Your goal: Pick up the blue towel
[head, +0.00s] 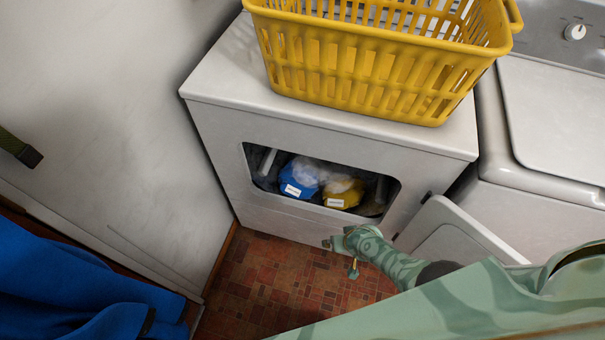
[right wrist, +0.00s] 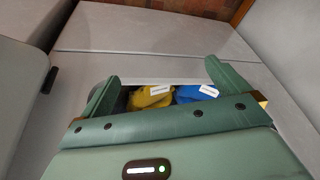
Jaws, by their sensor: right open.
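The blue towel (head: 300,176) lies inside the open white dryer (head: 215,130), left of a yellow towel (head: 343,192) in the head view. Both towels carry a white label. My right gripper (head: 340,258) is open and empty, low in front of the dryer opening and apart from the towels. In the right wrist view the open fingers (right wrist: 160,84) frame the opening, with the blue towel (right wrist: 195,93) near the right finger and the yellow towel (right wrist: 148,98) between them. The gripper body hides the lower part of the opening. My left gripper is not in view.
The dryer's open door (head: 455,238) sticks out on the right, close to my right arm. A yellow laundry basket (head: 360,70) stands on top of the dryer. A white washer (head: 555,110) is at right. Blue cloth (head: 75,290) lies at lower left. Tiled floor (head: 270,280) is clear.

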